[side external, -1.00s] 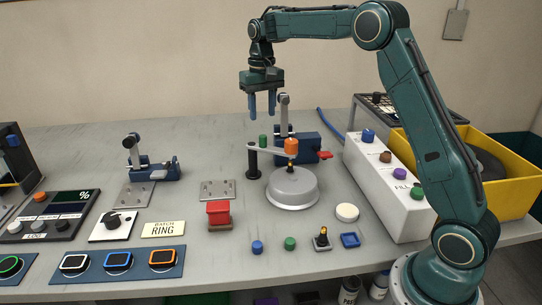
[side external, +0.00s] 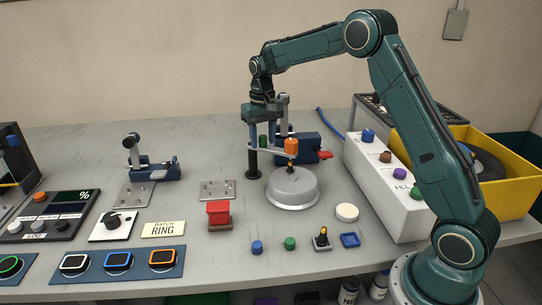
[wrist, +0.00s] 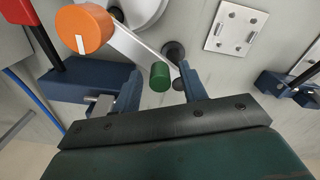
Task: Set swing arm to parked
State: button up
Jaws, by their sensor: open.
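The swing arm (side external: 270,151) is a pale bar on a dark post (side external: 253,165). It reaches right over the round grey drum (side external: 293,188), with an orange knob (side external: 291,146) at its end. A green knob (side external: 263,141) stands on the bar near the post. In the wrist view the green knob (wrist: 160,77) lies between the two blue fingers, and the orange knob (wrist: 84,28) is at upper left. My gripper (side external: 267,147) is open around the green knob, with a gap visible on each side in the wrist view (wrist: 160,80).
A blue clamp (side external: 307,146) with a red lever stands close behind the swing arm. A white box with coloured knobs (side external: 385,180) and a yellow bin (side external: 520,180) are at right. A red block (side external: 218,213) and a metal plate (side external: 218,190) lie front left.

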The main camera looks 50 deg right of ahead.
grip_shut()
jog(key=shift+a, duration=0.1)
jog(key=m, duration=0.1)
jog(key=a+m, duration=0.1)
jog(key=m, duration=0.1)
jog(key=shift+m, duration=0.3)
jog(key=shift+w+a+m, duration=0.25)
jog(key=shift+a+m, duration=0.15)
jog(key=shift+m, duration=1.35)
jog(key=shift+w+a+m, duration=0.2)
jog(key=shift+a+m, duration=0.25)
jog(key=shift+m, duration=1.25)
jog(key=shift+w+a+m, duration=0.25)
jog(key=shift+a+m, duration=0.15)
jog(key=shift+m, duration=1.35)
